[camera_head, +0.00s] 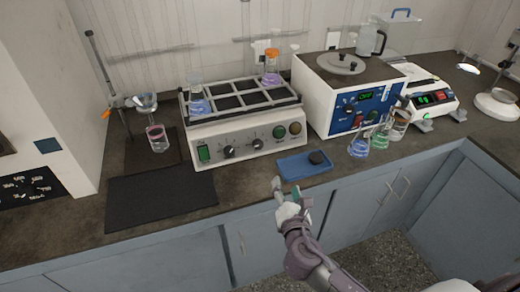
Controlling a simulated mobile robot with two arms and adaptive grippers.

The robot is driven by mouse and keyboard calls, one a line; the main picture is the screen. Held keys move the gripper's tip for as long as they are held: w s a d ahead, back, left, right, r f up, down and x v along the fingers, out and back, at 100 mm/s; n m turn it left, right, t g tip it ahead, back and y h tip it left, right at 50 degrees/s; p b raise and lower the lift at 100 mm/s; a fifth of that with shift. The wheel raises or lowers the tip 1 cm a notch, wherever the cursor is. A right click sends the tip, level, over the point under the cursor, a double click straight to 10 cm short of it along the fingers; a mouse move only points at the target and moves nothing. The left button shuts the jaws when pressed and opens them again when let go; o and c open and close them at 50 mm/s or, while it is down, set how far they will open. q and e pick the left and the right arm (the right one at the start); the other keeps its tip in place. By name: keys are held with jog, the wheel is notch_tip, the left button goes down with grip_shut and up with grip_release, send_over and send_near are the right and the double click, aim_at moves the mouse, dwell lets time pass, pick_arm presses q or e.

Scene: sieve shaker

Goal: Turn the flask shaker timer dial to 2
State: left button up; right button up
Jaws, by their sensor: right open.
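The flask shaker (212,140) is a white box with a slatted rack on top, left of centre on the bench. Its front has a green switch (204,153) and two dark dials, a left dial (229,152) and a right dial (258,144). Green and brownish round buttons are further right. The dial labels and settings are too small to read, so I cannot tell which is the timer. My right gripper (288,189) is open and empty at the bench's front edge, below and right of the dials and apart from them. My left gripper is out of view.
A blue tray (290,168) with a dark round object (316,158) lies just beyond my right gripper. A dark mat (160,194) lies left of it. Flasks stand on the rack. A white-and-blue machine (318,98) and several flasks stand to the right.

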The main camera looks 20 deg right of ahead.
aim_at(259, 146)
jog(key=w+a+n+y, duration=0.1)
jog(key=n, duration=0.1)
jog(key=w+a+n+t, duration=0.1)
jog(key=n, duration=0.2)
jog(key=w+a+r+n+t+y, duration=0.1)
jog(key=n, duration=0.1)
jog(key=shift+y, duration=0.3)
jog(key=w, duration=1.3)
jog(key=shift+w+d, duration=0.25)
jog(key=shift+d, duration=0.1)
grip_shut()
